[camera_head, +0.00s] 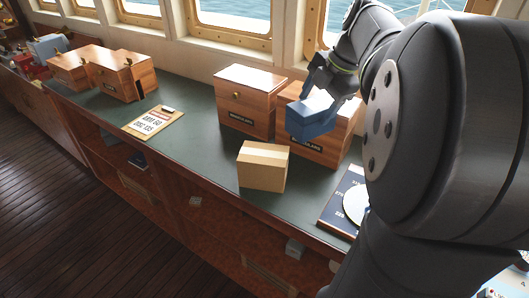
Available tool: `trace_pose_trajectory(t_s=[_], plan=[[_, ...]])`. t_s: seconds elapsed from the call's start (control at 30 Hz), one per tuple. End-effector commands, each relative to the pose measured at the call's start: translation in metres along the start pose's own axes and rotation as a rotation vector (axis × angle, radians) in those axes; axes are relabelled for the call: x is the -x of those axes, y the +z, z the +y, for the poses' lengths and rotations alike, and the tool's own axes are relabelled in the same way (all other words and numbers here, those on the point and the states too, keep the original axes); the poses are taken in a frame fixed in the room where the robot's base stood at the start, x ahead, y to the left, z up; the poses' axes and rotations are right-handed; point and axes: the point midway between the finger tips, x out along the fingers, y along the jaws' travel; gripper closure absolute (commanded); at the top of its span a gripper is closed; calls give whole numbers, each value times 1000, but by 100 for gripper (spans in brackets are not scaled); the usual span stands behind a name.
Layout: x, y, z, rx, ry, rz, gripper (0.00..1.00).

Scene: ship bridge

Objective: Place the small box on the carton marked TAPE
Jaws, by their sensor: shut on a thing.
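My gripper (331,93) is shut on a small blue box (309,120). It holds the box in front of the right one of two wooden binocular boxes, high over the counter. Part of the small box is hidden by the gripper fingers. A tan cardboard carton (262,167) with a paler tape strip along its top stands on the green counter, below and to the left of the held box. I see no TAPE marking on the faces in view. The carton's top is bare and apart from the small box.
Two wooden boxes (246,100) (341,143) stand behind the carton. A clipboard (153,122) lies on the left part of the green counter (190,152). A dark blue printed board (342,200) lies to the carton's right. More wooden boxes (121,75) stand far left.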

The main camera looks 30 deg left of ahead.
Motion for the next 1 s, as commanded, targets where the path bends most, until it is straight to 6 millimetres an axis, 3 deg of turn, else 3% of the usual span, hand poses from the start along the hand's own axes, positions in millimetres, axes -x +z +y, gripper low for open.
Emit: trace_pose_trajectory(t_s=[0.17, 0.5, 0.63, 0.87, 1.0], plan=[[-14, -16, 9, 28, -6, 11, 100], [-82, -50, 51, 27, -7, 12, 100], [-100, -58, 63, 25, -5, 9, 100], [-114, -61, 66, 22, -5, 8, 100], [-132, -58, 59, 20, -6, 9, 100]])
